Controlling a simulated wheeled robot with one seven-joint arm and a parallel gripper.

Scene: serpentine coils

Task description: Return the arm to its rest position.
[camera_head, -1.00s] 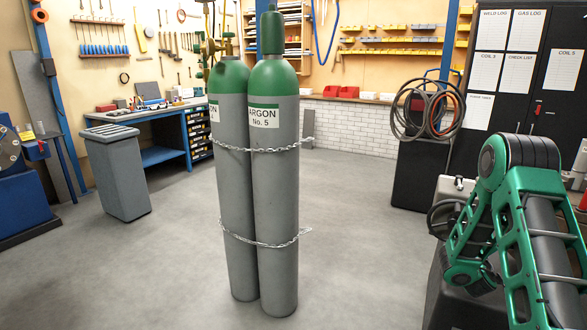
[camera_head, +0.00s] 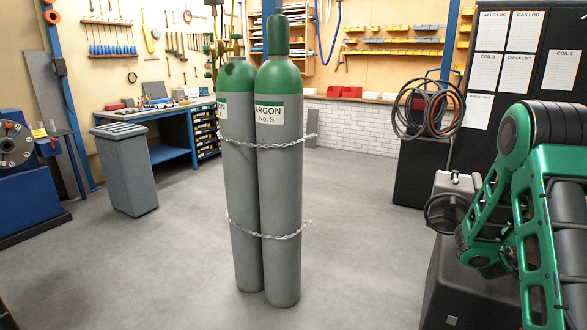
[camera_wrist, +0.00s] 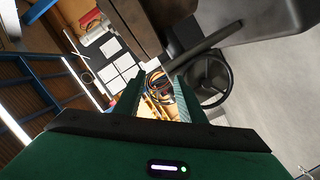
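My green arm (camera_head: 540,200) is at the right edge of the head view, bent at a thick dark joint. The head view does not show my gripper. In the wrist view my gripper (camera_wrist: 158,92) has its two fingers apart, with a gap between them and nothing held. Through the gap I see the far shelving and hoses, well beyond the fingertips.
Two chained argon cylinders (camera_head: 277,190) stand upright on open floor ahead. A grey bin (camera_head: 128,172) and a blue workbench (camera_head: 170,155) are to the left. A dark cabinet (camera_head: 490,130) with papers stands behind my arm. A black handwheel (camera_wrist: 208,80) is near my gripper.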

